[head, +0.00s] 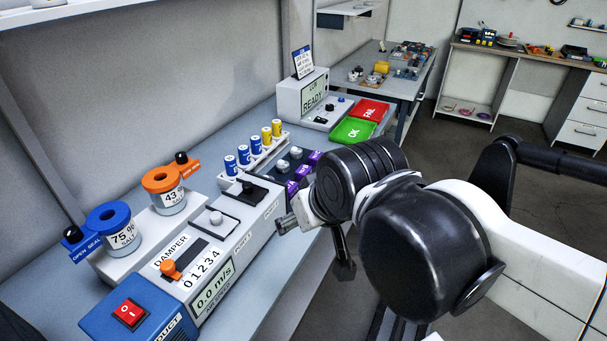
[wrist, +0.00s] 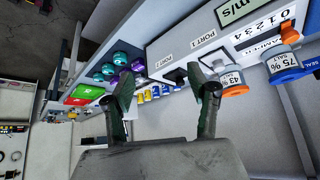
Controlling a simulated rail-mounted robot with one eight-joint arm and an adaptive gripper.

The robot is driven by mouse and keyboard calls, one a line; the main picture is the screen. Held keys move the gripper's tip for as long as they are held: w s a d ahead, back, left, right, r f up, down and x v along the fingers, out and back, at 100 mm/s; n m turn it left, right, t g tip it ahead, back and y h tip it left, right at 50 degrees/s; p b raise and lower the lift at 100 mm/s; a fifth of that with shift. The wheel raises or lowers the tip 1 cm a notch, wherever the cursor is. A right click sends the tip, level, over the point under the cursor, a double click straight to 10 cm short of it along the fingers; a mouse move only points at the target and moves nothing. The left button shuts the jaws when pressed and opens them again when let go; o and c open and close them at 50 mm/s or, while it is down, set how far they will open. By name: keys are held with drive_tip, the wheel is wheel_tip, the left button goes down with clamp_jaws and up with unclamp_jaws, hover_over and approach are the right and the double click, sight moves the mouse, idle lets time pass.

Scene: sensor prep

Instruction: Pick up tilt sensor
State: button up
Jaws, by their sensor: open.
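Several small sensors stand in a dark rack on the bench: purple-labelled pieces (head: 303,172) and pale round-topped pieces (head: 282,167). In the wrist view they show as teal round tops (wrist: 121,58) and purple parts (wrist: 137,66). I cannot read their labels, so I cannot tell which is the tilt sensor. My gripper (head: 315,243) is in front of the bench edge, right of the instrument panel, apart from the sensors. In the wrist view, my gripper (wrist: 162,82) has its two fingers wide apart with nothing between them. My arm may hide part of the rack.
A damper panel (head: 213,262) with ports and two salt jars (head: 165,190) fill the bench's left. Blue and yellow cylinders (head: 255,147) stand behind the rack. A green OK tray (head: 352,130) and red FAIL tray (head: 370,110) lie beyond. Free floor lies right of the bench.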

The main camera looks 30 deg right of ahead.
drive_tip(key=w+d+r+m+g, duration=0.2)
drive_tip(key=w+d+r, duration=0.15)
drive_tip(key=w, duration=0.55)
drive_tip(key=m+g+b, duration=0.2)
drive_tip(key=m+g, duration=0.3)
drive_tip(key=m, duration=0.3)
hover_over(304, 169)
wheel_tip(304, 169, down, 11)
wheel_tip(304, 169, down, 14)
drive_tip(key=shift+a+r, duration=0.1)
drive_tip(key=shift+r, duration=0.05)
drive_tip(key=c, duration=1.3)
